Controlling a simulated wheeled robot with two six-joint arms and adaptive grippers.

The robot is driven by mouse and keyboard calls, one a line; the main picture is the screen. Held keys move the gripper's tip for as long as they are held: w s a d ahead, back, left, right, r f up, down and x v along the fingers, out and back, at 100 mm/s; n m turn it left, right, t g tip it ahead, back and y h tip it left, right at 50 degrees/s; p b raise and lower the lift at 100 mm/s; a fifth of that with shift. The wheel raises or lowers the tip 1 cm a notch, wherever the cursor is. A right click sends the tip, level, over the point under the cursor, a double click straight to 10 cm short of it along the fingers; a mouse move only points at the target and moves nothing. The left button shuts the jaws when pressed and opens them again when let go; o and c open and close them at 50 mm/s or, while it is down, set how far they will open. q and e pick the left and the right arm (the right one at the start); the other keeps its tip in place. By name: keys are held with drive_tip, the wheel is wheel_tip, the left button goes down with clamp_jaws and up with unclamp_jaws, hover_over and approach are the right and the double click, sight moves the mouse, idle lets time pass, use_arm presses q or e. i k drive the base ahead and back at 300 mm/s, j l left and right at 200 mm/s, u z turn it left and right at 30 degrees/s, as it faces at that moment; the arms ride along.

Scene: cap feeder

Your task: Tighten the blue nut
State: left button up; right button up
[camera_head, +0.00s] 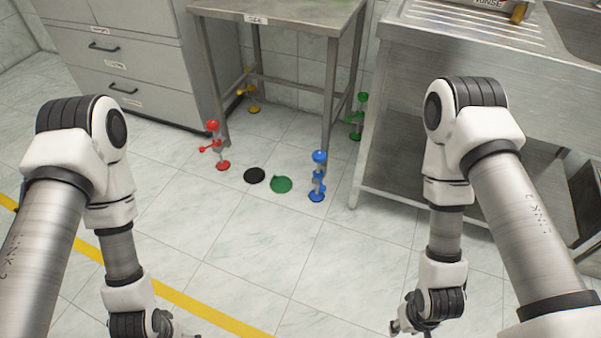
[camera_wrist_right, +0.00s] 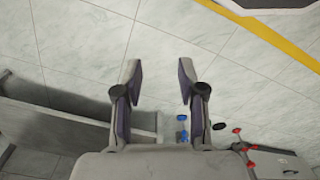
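A blue stand (camera_head: 318,176) with a round top, a small blue middle part and a round base stands upright on the floor, near the front right leg of the metal table. The middle part (camera_head: 319,178) may be the nut; it is too small to tell. The blue stand also shows small in the right wrist view (camera_wrist_right: 182,128), partly hidden by a finger. My right gripper (camera_wrist_right: 160,68) is open and empty, well apart from it; in the head view it is low at the bottom right. My left gripper (camera_head: 182,334) is at the bottom edge, mostly cut off.
Red (camera_head: 216,146), yellow (camera_head: 252,92) and green (camera_head: 359,117) stands surround the metal table (camera_head: 283,22). A black disc (camera_head: 254,176) and a green disc (camera_head: 281,184) lie on the floor. A steel sink bench (camera_head: 445,45) stands at right. The floor in front is clear.

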sight(322, 188)
drive_tip(key=i+l+u, duration=0.25)
drive_tip(key=u, duration=0.15)
drive_tip(key=i+l+u, duration=0.35)
drive_tip(key=k+j, duration=0.05)
drive_tip(key=k, duration=0.05)
